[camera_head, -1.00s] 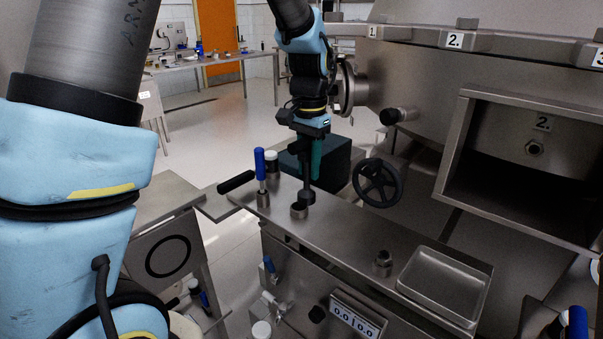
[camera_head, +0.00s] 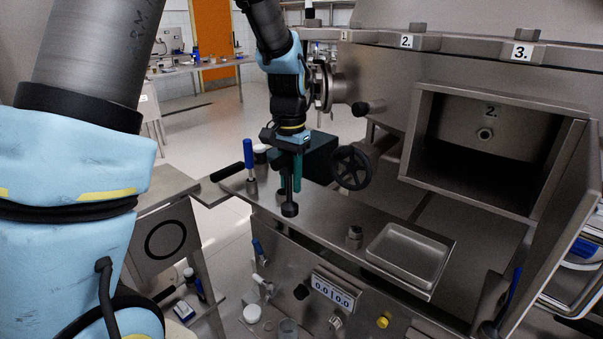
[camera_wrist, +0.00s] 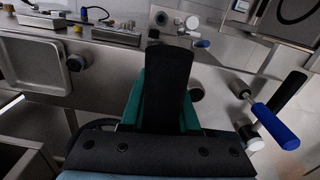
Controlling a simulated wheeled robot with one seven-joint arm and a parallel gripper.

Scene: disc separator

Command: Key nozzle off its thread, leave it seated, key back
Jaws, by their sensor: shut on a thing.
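The key (camera_head: 287,193) is a dark upright tool with a thick round socket end at the bottom. My gripper (camera_head: 290,160), with teal fingers, is shut on its upper part and holds it above the steel bench. In the wrist view the gripper's black and teal parts (camera_wrist: 165,90) fill the middle and hide most of the key. A small round holder (camera_wrist: 196,91) shows partly beside the fingers; the key hides it in the head view. The nozzle (camera_head: 485,134) looks like a small round metal fitting on the back wall of the open compartment marked 2, far from my gripper.
A blue-handled tool (camera_head: 248,155) stands left of my gripper. A black handwheel (camera_head: 351,168) is close on its right. A small metal fitting (camera_head: 354,236) and a shallow tray (camera_head: 437,244) lie along the bench. An open panel (camera_head: 560,215) stands at the compartment's right.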

